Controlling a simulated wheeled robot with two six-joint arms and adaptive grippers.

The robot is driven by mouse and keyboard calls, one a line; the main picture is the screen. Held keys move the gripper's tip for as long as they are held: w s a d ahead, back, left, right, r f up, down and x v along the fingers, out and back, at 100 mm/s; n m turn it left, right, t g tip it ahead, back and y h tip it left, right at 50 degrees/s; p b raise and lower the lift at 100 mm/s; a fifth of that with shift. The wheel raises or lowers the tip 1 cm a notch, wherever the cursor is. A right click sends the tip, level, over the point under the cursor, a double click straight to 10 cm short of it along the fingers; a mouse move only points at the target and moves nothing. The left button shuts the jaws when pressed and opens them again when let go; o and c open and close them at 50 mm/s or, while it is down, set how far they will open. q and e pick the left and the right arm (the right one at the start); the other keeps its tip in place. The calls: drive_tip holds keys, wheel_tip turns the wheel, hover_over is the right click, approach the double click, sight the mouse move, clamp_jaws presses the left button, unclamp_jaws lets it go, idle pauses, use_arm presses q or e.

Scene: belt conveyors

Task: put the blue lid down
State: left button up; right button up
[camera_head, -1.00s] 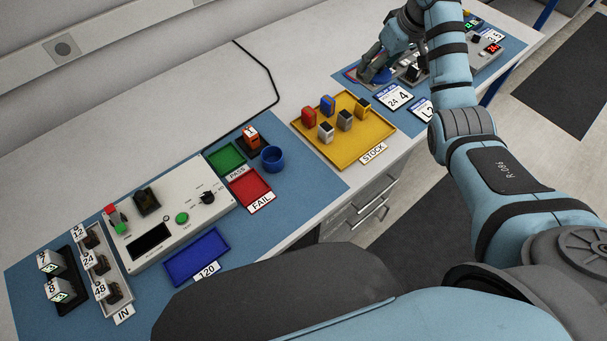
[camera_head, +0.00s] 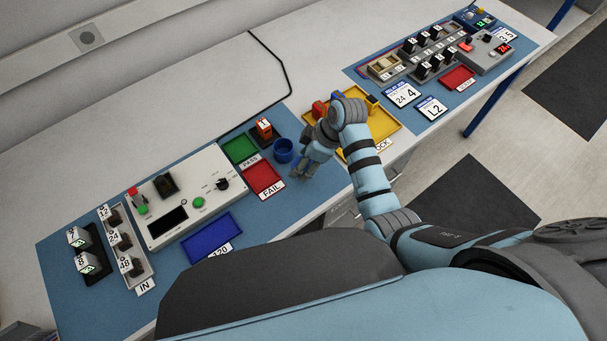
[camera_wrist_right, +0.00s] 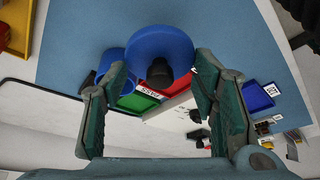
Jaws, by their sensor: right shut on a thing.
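The blue lid (camera_wrist_right: 158,48), a round disc with a dark knob (camera_wrist_right: 160,73), is between the fingertips of my right gripper (camera_wrist_right: 160,75) in the right wrist view. My right gripper is shut on it and holds it with the knob towards the wrist. The head view shows my right gripper (camera_head: 303,170) just right of the blue cup (camera_head: 283,150); the lid is hard to make out there. The cup also shows partly behind the lid in the wrist view (camera_wrist_right: 113,60). My left gripper is not in view.
The green PASS tray (camera_head: 239,148) and red FAIL tray (camera_head: 263,178) lie left of the cup. An orange relay (camera_head: 264,129) stands behind it. The yellow STOCK tray (camera_head: 388,122) is to the right, partly under my arm. Blue mat near the gripper is free.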

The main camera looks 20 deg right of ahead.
wheel_tip(320, 180, down, 6)
drive_tip(key=shift+f+b, duration=0.25)
drive_tip(key=shift+b, duration=0.35)
drive_tip(key=shift+f, duration=0.1)
drive_tip(key=o, duration=1)
drive_tip(key=shift+c, duration=0.2)
drive_tip(key=p+v, duration=0.3)
drive_tip(key=v, duration=0.9)
